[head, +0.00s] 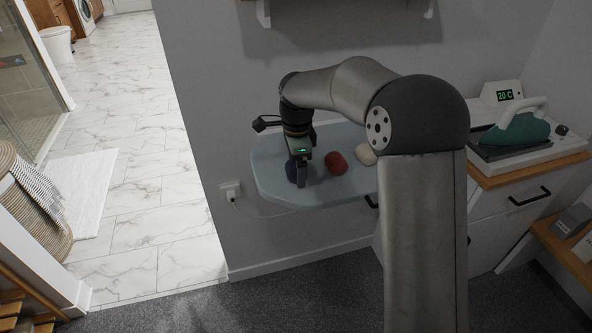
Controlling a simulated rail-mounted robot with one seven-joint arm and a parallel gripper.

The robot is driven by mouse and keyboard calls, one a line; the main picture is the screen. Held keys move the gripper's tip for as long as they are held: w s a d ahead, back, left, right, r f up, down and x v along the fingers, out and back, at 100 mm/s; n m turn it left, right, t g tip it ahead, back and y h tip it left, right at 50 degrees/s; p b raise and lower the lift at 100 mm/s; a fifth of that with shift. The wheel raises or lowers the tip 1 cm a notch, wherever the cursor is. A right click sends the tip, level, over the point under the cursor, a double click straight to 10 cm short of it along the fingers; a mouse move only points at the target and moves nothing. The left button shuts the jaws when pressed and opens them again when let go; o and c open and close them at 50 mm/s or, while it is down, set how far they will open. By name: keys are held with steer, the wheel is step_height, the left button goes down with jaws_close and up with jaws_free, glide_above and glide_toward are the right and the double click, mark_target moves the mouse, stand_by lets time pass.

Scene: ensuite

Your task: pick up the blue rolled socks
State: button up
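The blue rolled socks (290,172) are a small dark blue bundle at the left part of the pale blue-grey ironing board (268,180). My gripper (299,180) points down right at them and covers much of them. The visible finger is beside the bundle's right side in the picture. Whether the fingers touch the socks or are closed on them cannot be made out.
A red rolled bundle (336,163) lies close to the right of my gripper, and a cream one (366,154) lies further right, partly behind my arm. A steam iron (518,133) stands on the cabinet at right. A wall rises behind the board.

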steer(key=c, duration=1.1)
steer(key=shift+o, duration=0.2)
